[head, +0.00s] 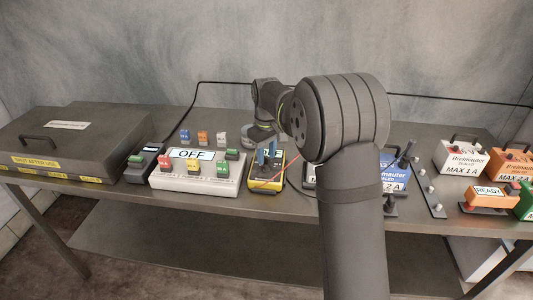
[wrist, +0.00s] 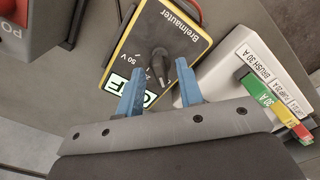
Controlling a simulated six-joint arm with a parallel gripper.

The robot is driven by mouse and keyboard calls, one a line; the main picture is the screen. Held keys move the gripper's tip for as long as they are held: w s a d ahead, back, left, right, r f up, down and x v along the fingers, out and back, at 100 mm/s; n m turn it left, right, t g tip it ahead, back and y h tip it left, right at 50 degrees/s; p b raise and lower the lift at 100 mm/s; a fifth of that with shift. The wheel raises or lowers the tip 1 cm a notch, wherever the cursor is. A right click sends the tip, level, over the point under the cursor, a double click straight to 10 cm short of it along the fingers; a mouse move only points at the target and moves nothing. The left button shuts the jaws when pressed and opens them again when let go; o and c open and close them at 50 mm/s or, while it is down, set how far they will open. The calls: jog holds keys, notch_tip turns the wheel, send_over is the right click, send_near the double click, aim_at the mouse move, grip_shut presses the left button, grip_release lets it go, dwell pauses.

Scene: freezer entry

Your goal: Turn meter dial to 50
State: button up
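The yellow-edged meter (wrist: 179,32) with a black face lies under my gripper in the wrist view. In the head view the meter (head: 278,180) sits near the table's front edge, partly hidden by my gripper. Its black dial knob (wrist: 159,58) stands near the middle of the face, with "50 V" printed to its left. A lit display, partly covered by a finger, is at its near end. My gripper (wrist: 159,68) has two blue fingers, apart, on either side of the knob; I cannot tell whether they touch it. My gripper (head: 266,152) is above the meter in the head view.
A white box (head: 196,184) with coloured switches and an "OFF" sign stands left of the meter. A dark case (head: 75,140) fills the table's left end. A blue unit (head: 396,170), white and orange boxes (head: 462,159) stand to the right. Red and black leads run near the meter.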

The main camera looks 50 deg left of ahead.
grip_shut()
jog(key=shift+m, duration=0.4)
jog(key=m, duration=0.7)
jog(key=shift+m, duration=0.3)
jog(key=m, duration=1.1)
jog(key=shift+m, duration=0.3)
